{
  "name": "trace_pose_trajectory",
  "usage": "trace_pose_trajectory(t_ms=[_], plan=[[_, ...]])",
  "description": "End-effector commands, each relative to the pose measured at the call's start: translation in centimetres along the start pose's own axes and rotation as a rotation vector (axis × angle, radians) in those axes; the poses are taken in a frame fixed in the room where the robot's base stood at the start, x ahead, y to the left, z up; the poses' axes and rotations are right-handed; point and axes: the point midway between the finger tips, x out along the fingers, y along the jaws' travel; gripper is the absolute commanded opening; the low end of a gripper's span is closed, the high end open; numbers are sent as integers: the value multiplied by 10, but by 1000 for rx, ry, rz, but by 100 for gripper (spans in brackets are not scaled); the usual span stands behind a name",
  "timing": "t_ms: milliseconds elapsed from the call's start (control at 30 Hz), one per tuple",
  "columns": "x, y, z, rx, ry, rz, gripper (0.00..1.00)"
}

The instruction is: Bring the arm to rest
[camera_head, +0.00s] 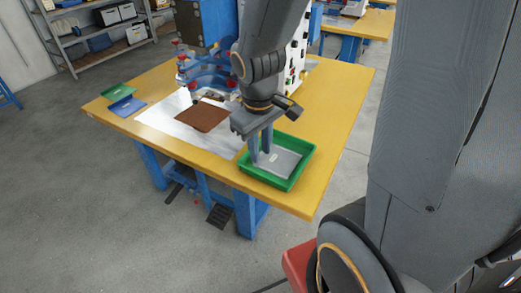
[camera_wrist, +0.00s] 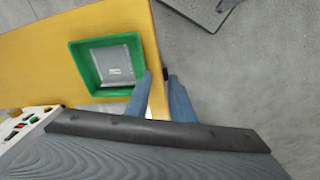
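My gripper (camera_head: 261,157) points down over the green tray (camera_head: 271,187) at the front right corner of the yellow table. Its two blue-grey fingers stand apart with nothing visible between them. In the wrist view the fingers (camera_wrist: 160,88) also show a gap, with the table edge seen through it. A flat grey piece with a small white label (camera_head: 284,162) lies in the tray; the wrist view shows it too (camera_wrist: 112,64). The fingers hide part of it in the head view. I cannot tell how high the fingertips are above it.
The yellow table (camera_head: 335,115) carries a blue machine (camera_head: 208,75), a metal plate with a brown sheet (camera_head: 202,117), and green (camera_head: 117,90) and blue (camera_head: 127,106) trays at the left. A white panel stands behind my arm. Shelves (camera_head: 95,30) stand at the back left.

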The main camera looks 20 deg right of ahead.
Motion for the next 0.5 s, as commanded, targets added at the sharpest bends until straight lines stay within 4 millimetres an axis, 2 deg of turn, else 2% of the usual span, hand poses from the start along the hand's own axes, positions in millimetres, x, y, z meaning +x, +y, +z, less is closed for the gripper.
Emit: trace_pose_trajectory(t_ms=[100, 200, 500], plan=[[-13, -9, 13, 239, 24, -41, 22], [-17, -12, 17, 339, 31, -60, 22], [-17, -13, 18, 363, 32, -65, 22]])
